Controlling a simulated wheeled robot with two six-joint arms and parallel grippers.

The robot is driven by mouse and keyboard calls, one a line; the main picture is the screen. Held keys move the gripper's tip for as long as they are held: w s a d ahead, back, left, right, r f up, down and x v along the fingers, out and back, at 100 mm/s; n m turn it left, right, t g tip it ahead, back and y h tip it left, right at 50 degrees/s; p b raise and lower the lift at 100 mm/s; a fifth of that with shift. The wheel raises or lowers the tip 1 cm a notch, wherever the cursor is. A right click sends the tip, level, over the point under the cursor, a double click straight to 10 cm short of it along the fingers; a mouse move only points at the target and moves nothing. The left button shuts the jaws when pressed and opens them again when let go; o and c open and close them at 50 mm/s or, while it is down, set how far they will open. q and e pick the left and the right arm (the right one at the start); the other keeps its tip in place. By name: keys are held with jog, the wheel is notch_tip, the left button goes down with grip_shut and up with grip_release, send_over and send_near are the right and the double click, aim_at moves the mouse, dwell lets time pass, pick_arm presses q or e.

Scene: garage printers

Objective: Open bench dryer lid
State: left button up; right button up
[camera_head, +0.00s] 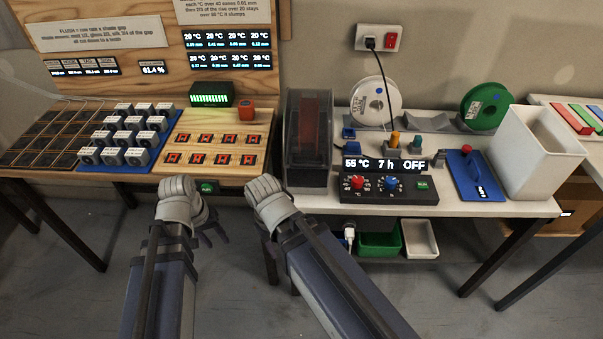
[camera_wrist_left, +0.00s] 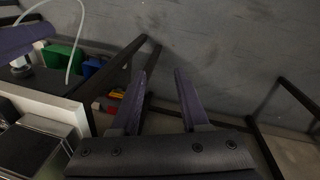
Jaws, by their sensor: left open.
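The bench dryer (camera_head: 309,140) is a tall dark box with a smoky see-through cover, at the left end of the white bench. A red spool shows inside, and its lid looks closed. Its control panel (camera_head: 388,180) reads 55 °C, 7 h, OFF. My left gripper (camera_head: 210,232) hangs left of the dryer, in front of the wooden bench and apart from both. In the left wrist view its two fingers (camera_wrist_left: 165,62) are spread and empty, over the floor. My right wrist (camera_head: 270,195) is just in front of the dryer's lower left; its fingers are hidden by the arm.
The wooden bench (camera_head: 215,175) on the left holds blocks and red-marked parts. A white bin (camera_head: 540,155), a blue plate with red knob (camera_head: 475,175), and white (camera_head: 376,100) and green (camera_head: 484,106) spools stand right of the dryer. Green (camera_head: 380,243) and white trays sit below.

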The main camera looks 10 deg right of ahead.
pick_arm(q)
jog(key=w+d+f+n+h+b, duration=0.1)
jog(key=w+d+n+h, duration=0.1)
jog(key=w+d+h, duration=0.15)
jog(key=n+h, duration=0.5)
jog(key=h, duration=0.5)
send_near(301, 166)
jog(key=x, duration=0.4)
jog(key=shift+b+x, duration=1)
jog(key=shift+x, duration=2.75)
pick_arm(e)
notch_tip(301, 166, down, 4)
jog(key=shift+f, duration=0.2)
pick_arm(q)
grip_shut()
